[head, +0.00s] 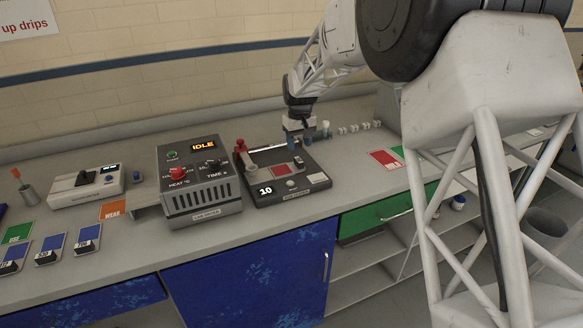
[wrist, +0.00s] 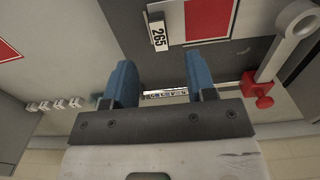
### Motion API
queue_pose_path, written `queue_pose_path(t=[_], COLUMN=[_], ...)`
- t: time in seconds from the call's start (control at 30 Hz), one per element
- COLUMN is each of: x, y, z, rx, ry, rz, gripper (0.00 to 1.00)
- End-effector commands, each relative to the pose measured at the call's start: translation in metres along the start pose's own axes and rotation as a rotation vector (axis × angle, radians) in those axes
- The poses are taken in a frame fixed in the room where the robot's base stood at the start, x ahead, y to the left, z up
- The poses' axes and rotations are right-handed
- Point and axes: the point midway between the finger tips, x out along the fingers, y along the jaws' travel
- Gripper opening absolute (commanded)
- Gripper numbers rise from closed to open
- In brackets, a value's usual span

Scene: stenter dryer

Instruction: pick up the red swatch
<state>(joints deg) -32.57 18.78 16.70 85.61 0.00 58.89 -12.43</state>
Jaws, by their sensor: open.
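A red swatch (head: 281,170) lies on the dark plate of the tester (head: 262,187) marked 10. My gripper (head: 300,141) is above the rear of the tester, behind the swatch in the head view. In the wrist view my gripper (wrist: 162,85) has its two blue fingers apart with nothing between them. The swatch is beyond the fingertips and apart from them.
A lever with a red knob (head: 240,146) stands at the tester's left side. The grey control box (head: 200,180) reading IDLE is left of it. Bench between tester and red card is clear.

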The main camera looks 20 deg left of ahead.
Motion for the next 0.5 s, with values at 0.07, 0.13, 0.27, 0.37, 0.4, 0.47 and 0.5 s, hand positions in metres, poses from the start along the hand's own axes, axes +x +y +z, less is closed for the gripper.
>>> queue_pose_path(t=[0.07,0.13,0.27,0.37,0.4,0.47,0.5], x=[0.007,0.012,0.016,0.016,0.016,0.016,0.016], y=[0.000,0.000,0.000,0.000,0.000,0.000,0.000], z=[0.000,0.000,0.000,0.000,0.000,0.000,0.000], rx=[0.000,0.000,0.000,0.000,0.000,0.000,0.000], ry=[-0.002,-0.002,-0.001,0.000,0.000,0.000,-0.001], rz=[0.000,0.000,0.000,0.000,0.000,0.000,0.000], gripper=[0.51,0.51,0.51,0.51,0.51,0.51,0.51])
